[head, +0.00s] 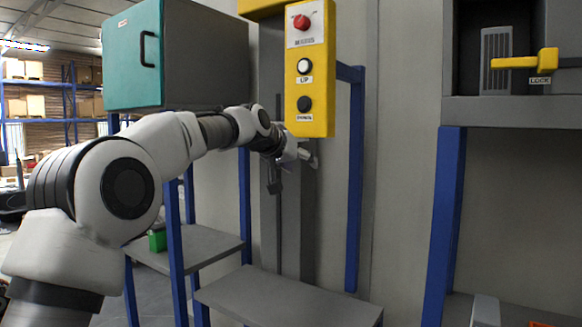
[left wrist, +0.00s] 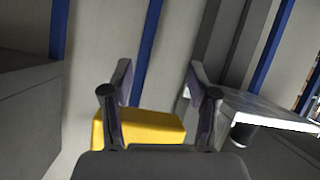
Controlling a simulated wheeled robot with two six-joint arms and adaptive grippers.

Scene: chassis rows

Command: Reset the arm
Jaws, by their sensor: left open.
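My left arm comes in from the left of the head view and reaches to the middle. Its gripper (head: 295,168) is just below the lower end of the yellow control box (head: 313,122), partly hidden behind it. In the left wrist view the two fingers of my left gripper (left wrist: 158,82) stand wide apart with nothing held between them. A yellow block (left wrist: 150,128), seemingly part of the control box, shows behind the finger bases. I cannot tell whether it touches them. My right gripper is not in view.
The control box carries a red knob (head: 301,21), a white button (head: 304,66) and a black button (head: 304,104). A teal-doored cabinet (head: 133,57) is above my arm. Grey shelves (head: 285,299) on blue posts stand below. A yellow lock handle (head: 525,62) is at the right.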

